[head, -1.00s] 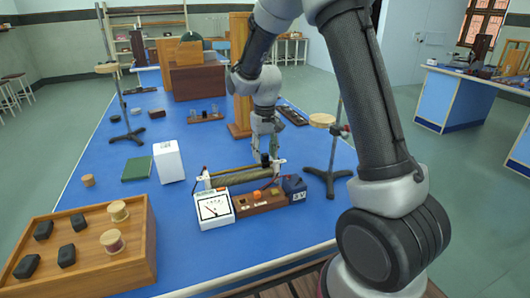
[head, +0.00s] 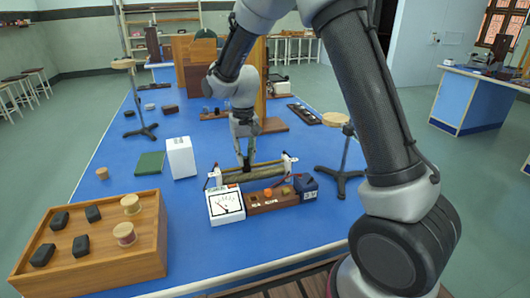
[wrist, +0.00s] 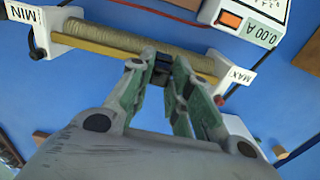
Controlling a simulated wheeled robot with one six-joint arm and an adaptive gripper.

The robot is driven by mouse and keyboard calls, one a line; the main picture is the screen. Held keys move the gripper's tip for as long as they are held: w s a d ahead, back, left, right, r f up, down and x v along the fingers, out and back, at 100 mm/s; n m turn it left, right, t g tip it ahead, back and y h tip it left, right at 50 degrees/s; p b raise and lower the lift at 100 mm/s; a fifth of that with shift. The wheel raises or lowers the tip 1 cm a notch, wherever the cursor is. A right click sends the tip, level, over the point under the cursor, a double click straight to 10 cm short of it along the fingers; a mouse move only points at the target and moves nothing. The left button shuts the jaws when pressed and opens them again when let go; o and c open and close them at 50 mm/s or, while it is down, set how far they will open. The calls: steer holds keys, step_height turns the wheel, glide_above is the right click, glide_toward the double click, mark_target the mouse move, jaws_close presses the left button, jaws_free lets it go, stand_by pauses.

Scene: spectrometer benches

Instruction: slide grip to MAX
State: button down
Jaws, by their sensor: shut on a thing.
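The rheostat (head: 230,176) is a wire-wound tube between white end blocks on the blue bench. In the wrist view, its tube (wrist: 120,37) runs from the end block marked MIN (wrist: 25,14) at left to the one marked MAX (wrist: 238,76) at right. The dark slide grip (wrist: 161,72) sits past the middle, nearer MAX, with a gap before that block. My gripper (wrist: 160,64) is shut on the slide grip, its fingers on either side. In the head view, my gripper (head: 245,164) reaches down onto the rheostat and mostly hides the grip.
A white meter (head: 225,205), reading 0.00 A in the wrist view, stands beside the rheostat with a wooden block (head: 268,201) and a dark blue box (head: 304,188). A white box (head: 181,157) and a wooden tray (head: 95,270) are at left. A stand (head: 343,178) is at right.

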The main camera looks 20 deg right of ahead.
steer(key=a, duration=0.6)
steer(key=shift+a, duration=0.4)
steer(key=c, duration=1.3)
jaws_free()
steer(key=shift+a, duration=0.15)
step_height(320, 180, up, 12)
